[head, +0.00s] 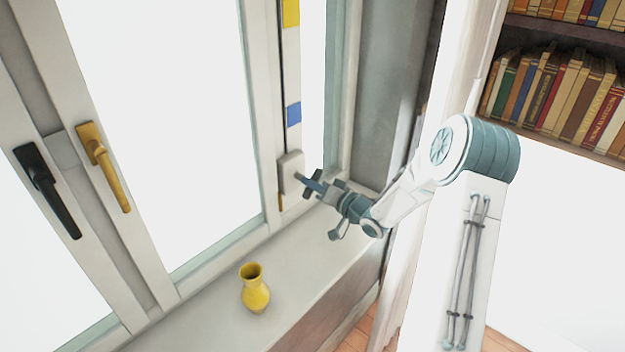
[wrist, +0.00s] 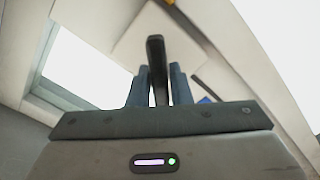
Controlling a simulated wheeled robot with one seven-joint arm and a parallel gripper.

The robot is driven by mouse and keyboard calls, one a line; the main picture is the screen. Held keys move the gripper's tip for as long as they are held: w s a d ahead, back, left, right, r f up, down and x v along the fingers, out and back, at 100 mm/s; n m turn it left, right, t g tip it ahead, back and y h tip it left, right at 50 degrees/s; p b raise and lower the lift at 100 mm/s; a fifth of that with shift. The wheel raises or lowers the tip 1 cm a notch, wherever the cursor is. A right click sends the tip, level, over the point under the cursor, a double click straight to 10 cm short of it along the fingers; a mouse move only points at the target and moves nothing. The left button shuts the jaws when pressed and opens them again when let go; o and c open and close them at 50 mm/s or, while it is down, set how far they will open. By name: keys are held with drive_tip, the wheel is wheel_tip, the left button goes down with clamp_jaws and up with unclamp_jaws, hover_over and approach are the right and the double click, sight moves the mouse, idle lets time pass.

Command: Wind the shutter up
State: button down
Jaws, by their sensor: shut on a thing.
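A white box (head: 290,172) is mounted low on the window frame, below a strip with a yellow patch (head: 291,12) and a blue patch (head: 293,113). In the wrist view the pale box (wrist: 150,45) is ahead of my fingers, with a dark handle (wrist: 156,52) standing out from it. My gripper (head: 314,184) is beside the box. In the wrist view my gripper (wrist: 159,86) has one finger on each side of the handle and is shut on it. In the head view my fingers largely hide the handle. I cannot make out the shutter itself; the panes are plain bright white.
A yellow vase (head: 256,290) stands on the windowsill (head: 210,322), left of and nearer than my gripper. A black window handle (head: 47,190) and a brass one (head: 103,165) are on the left frames. A bookshelf (head: 560,132) is at the upper right.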

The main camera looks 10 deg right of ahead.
drive_tip(key=shift+m+p, duration=0.45)
drive_tip(key=shift+m, duration=0.45)
drive_tip(key=shift+f, duration=0.1)
drive_tip(key=c, duration=1.3)
unclamp_jaws()
drive_tip(key=shift+c, duration=0.2)
drive_tip(key=shift+s, duration=0.1)
drive_tip(key=b+v, duration=0.2)
drive_tip(key=v, duration=1.1)
drive_tip(key=shift+s+d+b, duration=0.25)
drive_tip(key=shift+s+b, duration=0.05)
drive_tip(key=shift+b, duration=0.05)
